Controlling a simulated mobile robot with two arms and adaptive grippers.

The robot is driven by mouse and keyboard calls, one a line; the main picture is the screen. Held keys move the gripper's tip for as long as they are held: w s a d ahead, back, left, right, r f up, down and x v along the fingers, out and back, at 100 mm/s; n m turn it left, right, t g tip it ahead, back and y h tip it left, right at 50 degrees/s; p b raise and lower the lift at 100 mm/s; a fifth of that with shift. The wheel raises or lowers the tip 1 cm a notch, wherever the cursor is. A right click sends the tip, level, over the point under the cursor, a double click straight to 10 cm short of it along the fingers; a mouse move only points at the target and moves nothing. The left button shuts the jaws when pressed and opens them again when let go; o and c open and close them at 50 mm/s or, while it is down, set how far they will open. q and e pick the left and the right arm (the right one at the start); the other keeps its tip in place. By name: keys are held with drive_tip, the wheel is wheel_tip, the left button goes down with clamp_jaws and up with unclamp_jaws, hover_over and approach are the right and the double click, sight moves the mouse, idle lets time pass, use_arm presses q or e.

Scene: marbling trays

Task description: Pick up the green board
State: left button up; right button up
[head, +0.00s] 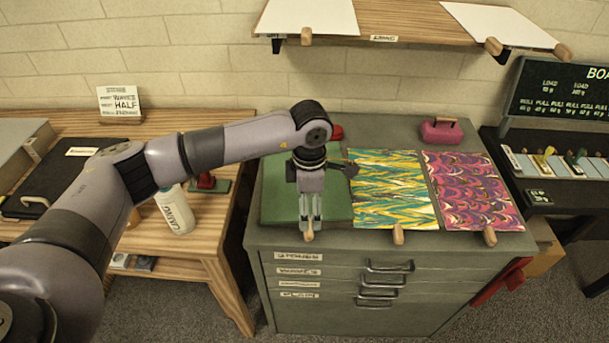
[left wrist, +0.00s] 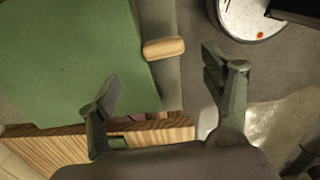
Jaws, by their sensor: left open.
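The green board (head: 280,205) lies flat on the left part of the grey cabinet's top. Its wooden knob (head: 309,236) sticks out at the front edge. In the left wrist view the green board (left wrist: 65,60) fills the upper left, with the knob (left wrist: 164,48) at its edge. My left gripper (head: 310,222) points down over the board's front edge, just above the knob. It is open, and in the left wrist view its fingers (left wrist: 165,90) stand apart, with the knob a little beyond the gap between them. Contact cannot be told. My right gripper is not in view.
A wooden table with a white bottle (head: 175,212) stands left. A shelf (head: 410,22) with white boards hangs above.

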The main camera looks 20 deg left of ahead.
use_arm(q)
drive_tip(key=shift+f, duration=0.6)
drive_tip(key=shift+s+d+f+p, duration=0.1)
drive_tip(key=shift+f+p, duration=0.2)
drive_tip(key=shift+p, duration=0.15)
wheel_tip(320, 180, down, 4)
drive_tip(key=shift+s+r+p, duration=0.15)
drive_tip(key=shift+r+p, duration=0.05)
drive_tip(key=shift+p, duration=0.8)
drive_tip(key=shift+f, duration=0.55)
drive_tip(key=shift+c, duration=0.5)
drive_tip(key=c, duration=1.1)
drive_tip(key=shift+c, duration=0.3)
drive_tip(key=shift+r, duration=0.15)
